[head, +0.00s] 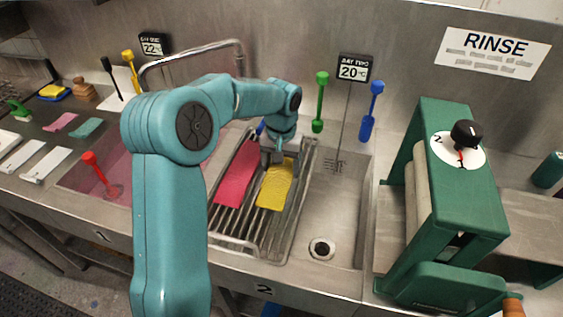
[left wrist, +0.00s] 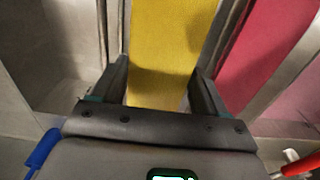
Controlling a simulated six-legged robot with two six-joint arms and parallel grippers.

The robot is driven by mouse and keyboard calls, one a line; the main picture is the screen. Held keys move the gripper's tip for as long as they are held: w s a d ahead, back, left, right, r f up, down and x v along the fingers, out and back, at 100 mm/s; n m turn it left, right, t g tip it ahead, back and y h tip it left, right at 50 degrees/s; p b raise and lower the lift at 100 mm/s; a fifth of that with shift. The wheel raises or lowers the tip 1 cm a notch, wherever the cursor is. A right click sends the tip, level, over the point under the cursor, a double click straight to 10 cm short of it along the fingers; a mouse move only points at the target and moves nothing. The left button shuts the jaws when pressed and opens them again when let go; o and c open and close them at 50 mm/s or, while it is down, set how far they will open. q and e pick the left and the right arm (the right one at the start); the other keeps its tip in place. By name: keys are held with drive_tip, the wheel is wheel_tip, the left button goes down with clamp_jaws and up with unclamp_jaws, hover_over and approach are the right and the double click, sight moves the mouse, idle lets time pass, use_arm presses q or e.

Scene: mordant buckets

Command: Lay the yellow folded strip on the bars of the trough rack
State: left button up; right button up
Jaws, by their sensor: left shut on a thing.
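The yellow folded strip (head: 275,190) is over the bars of the trough rack (head: 293,215), to the right of a pink strip (head: 239,172). I cannot tell whether it rests on the bars or hangs just above them. My left gripper (head: 279,156) is shut on its far end and hides that end. In the left wrist view the yellow strip (left wrist: 168,45) runs between the two fingers of my left gripper (left wrist: 160,82), with the pink strip (left wrist: 268,50) beside it on the right. My right gripper is not in view.
A green wringer (head: 455,200) with a dial stands right of the trough. The trough floor with its drain (head: 321,248) is bare. A tap (head: 190,52) arches behind my arm. Green (head: 320,100) and blue (head: 371,110) tools are at the back wall. A red tool (head: 100,175) stands in the pink-filled left trough.

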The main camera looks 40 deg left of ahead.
use_arm(q)
drive_tip(key=shift+s+d+f, duration=0.1)
drive_tip(key=shift+f, duration=0.15)
drive_tip(key=shift+f, duration=0.1)
drive_tip(key=o, duration=1.1)
drive_tip(key=shift+w+r, duration=0.2)
drive_tip(key=shift+r, duration=0.35)
wheel_tip(320, 180, up, 15)
drive_tip(key=p, duration=0.1)
drive_tip(key=shift+s+r, duration=0.2)
